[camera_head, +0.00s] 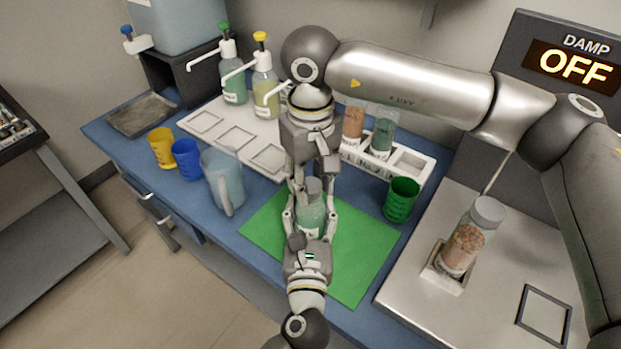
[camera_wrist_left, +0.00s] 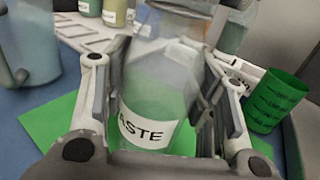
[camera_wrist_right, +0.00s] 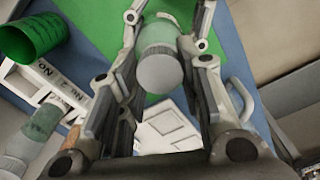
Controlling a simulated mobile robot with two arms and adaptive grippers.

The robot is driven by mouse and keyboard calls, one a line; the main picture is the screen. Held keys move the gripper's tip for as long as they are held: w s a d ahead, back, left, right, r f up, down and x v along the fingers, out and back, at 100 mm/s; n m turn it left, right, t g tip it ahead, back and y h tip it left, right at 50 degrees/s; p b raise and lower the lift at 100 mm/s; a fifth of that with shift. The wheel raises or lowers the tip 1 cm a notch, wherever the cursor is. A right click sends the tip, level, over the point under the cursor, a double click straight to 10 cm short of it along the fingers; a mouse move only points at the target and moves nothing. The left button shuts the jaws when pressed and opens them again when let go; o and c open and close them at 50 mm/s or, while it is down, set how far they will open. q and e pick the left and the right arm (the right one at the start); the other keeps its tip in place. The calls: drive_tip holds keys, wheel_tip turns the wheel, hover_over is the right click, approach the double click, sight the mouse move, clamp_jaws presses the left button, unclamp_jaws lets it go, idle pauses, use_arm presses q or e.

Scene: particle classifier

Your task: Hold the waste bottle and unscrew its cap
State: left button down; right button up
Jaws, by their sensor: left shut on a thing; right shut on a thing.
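The waste bottle (camera_head: 311,213) stands over the green mat (camera_head: 355,267), with green contents. In the left wrist view the bottle (camera_wrist_left: 158,90) shows a white label reading "ASTE". My left gripper (camera_head: 309,218) comes in from the front and is shut on the bottle's body, one finger on each side. My right gripper (camera_head: 312,184) comes down from above and is shut on the grey cap (camera_head: 312,187). In the right wrist view the cap (camera_wrist_right: 160,72) sits between the fingers, on top of the bottle. Whether the cap has turned cannot be told.
A clear jug (camera_head: 222,178), blue cup (camera_head: 187,158) and yellow cup (camera_head: 161,147) stand left of the mat; a green cup (camera_head: 401,199) stands right. A white rack (camera_head: 410,160) and pump bottles (camera_head: 232,80) are behind. A capped jar (camera_head: 467,240) stands on the metal plate at right.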

sight(311, 185)
use_arm(q)
drive_tip(key=shift+f, duration=0.1)
use_arm(e)
drive_tip(key=shift+r, duration=0.1)
idle(0.4)
drive_tip(key=shift+r, duration=1)
drive_tip(key=shift+r, duration=2)
use_arm(q)
drive_tip(key=c, duration=0.5)
unclamp_jaws()
drive_tip(key=shift+s, duration=0.15)
